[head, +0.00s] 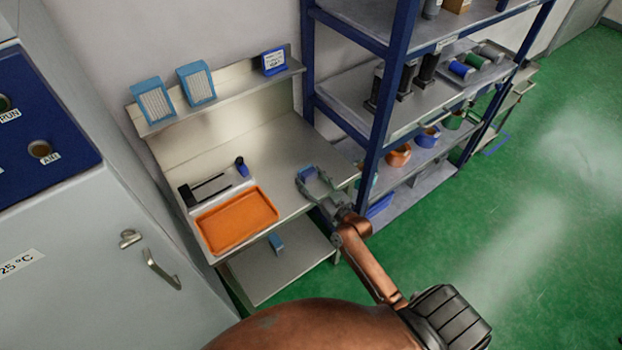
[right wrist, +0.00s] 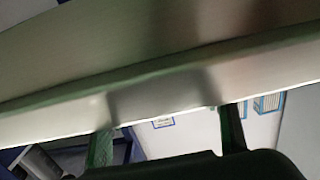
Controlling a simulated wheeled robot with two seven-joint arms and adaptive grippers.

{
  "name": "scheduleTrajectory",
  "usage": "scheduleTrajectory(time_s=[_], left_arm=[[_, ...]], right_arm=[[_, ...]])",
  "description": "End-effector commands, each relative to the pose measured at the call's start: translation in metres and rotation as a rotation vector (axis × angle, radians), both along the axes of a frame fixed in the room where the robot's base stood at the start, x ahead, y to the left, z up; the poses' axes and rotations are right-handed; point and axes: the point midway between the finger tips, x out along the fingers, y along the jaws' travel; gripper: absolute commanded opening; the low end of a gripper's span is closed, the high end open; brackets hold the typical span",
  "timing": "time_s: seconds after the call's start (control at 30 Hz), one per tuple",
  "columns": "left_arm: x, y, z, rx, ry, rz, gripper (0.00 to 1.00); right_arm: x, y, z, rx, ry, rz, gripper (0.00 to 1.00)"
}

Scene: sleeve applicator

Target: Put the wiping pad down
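My right gripper (head: 316,184) is over the right end of the steel bench (head: 275,150). In the right wrist view my right gripper (right wrist: 168,135) has its two fingers wide apart. A small blue piece (head: 306,172), which may be the wiping pad, is at the fingertips in the head view. I cannot tell whether it touches the bench. No blue pad shows between the fingers in the right wrist view, only a grey shaded patch by a pale edge. My left gripper is not in view.
An orange tray (head: 237,219) lies on the bench's left front, with a small dark blue bottle (head: 241,166) behind it. A blue block (head: 277,243) is on the lower shelf. A blue-framed rack (head: 390,105) stands close on the right. Bare bench lies between tray and gripper.

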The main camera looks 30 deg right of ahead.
Motion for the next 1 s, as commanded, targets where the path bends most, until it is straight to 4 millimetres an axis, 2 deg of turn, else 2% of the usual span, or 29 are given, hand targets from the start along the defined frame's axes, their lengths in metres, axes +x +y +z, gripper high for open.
scheduleTrajectory(time_s=[0.1,0.37,0.47,0.57,0.9,1.0], left_arm=[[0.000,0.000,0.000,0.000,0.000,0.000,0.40],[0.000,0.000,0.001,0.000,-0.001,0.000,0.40],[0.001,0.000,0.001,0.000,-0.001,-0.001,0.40],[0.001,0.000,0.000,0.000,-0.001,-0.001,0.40],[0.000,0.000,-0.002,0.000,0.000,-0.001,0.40],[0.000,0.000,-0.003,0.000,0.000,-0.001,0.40]], right_arm=[[0.000,0.000,0.000,0.000,0.000,0.000,0.63],[0.000,0.000,0.002,0.000,-0.001,0.000,0.63],[-0.006,-0.001,0.001,-0.001,0.001,-0.001,0.63],[-0.021,-0.002,0.000,-0.002,0.003,-0.001,0.63],[-0.090,-0.007,0.001,-0.001,0.003,0.000,0.63],[-0.105,-0.009,0.001,-0.002,0.002,-0.001,0.63]])
